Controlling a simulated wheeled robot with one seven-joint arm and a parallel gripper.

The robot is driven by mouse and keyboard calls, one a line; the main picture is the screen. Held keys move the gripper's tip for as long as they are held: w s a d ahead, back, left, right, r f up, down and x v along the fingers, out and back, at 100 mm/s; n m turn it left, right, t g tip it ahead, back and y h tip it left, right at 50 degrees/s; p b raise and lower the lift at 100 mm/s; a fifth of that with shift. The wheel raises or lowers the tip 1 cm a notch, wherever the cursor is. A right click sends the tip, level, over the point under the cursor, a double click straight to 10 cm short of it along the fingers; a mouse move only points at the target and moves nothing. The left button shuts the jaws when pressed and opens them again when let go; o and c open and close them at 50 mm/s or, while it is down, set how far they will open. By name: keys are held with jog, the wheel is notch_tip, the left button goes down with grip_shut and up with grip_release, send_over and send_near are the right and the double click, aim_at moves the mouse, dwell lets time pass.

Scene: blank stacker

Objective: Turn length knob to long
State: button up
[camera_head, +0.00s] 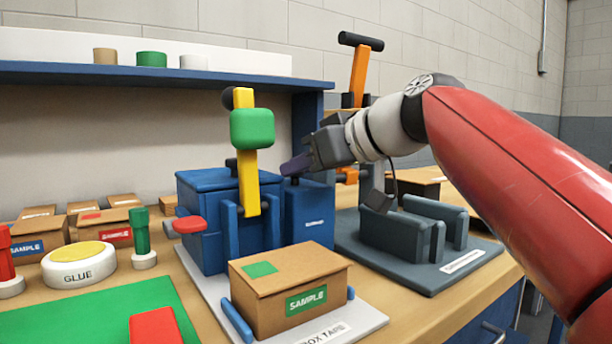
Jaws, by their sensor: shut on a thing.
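A blue tape machine (206,180) stands on a light base plate, with a yellow lever (247,187) at its front. A smaller blue box (309,222) with a small white label joins its right side. A small dark knob (294,181) shows on top of this box; I take it for the length knob. My gripper (296,166) reaches in from the right and is shut on the knob. The fingers hide most of the knob, so which way it points cannot be told. The label is too small to read.
A carton marked SAMPLE (288,286) sits in front of the machine. The lever carries a green block (252,128). A grey fixture (402,238) stands under my arm at right. A glue pot (79,264) and a green mat (95,320) are at left.

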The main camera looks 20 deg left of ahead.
jog(key=shift+s+a+m+t+h, duration=0.1)
jog(key=shift+s+m+t+h, duration=0.1)
jog(key=shift+m+t+h, duration=0.85)
jog(key=shift+m+t, duration=0.45)
jog(key=o, duration=0.7)
jog(key=shift+c, duration=0.2)
jog(key=v, duration=0.7)
jog(key=shift+s+d+r, duration=0.15)
jog(key=shift+s+d, duration=0.1)
jog(key=shift+d, duration=0.05)
